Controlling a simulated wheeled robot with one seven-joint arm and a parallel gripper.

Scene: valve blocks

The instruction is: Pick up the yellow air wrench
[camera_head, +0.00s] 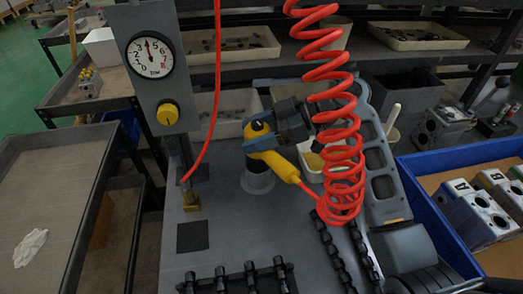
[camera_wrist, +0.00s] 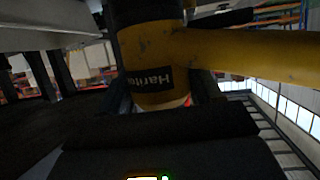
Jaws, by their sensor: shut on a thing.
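The yellow air wrench (camera_head: 268,157) is in the middle of the head view, with its handle slanting down to the right to a red coiled hose (camera_head: 335,125). My gripper (camera_head: 262,130) comes in from the right and is shut on the wrench's upper body. The wrench stands over a clear round holder (camera_head: 258,183) on the grey bench; I cannot tell whether it still touches it. In the wrist view the yellow wrench body (camera_wrist: 150,60), with a dark label, is close up between my dark fingers, its handle running right.
A black rack (camera_head: 238,280) is at the front. A blue crate (camera_head: 440,200) with metal valve blocks (camera_head: 490,205) is at right. Shelves with trays (camera_head: 230,43) are behind.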

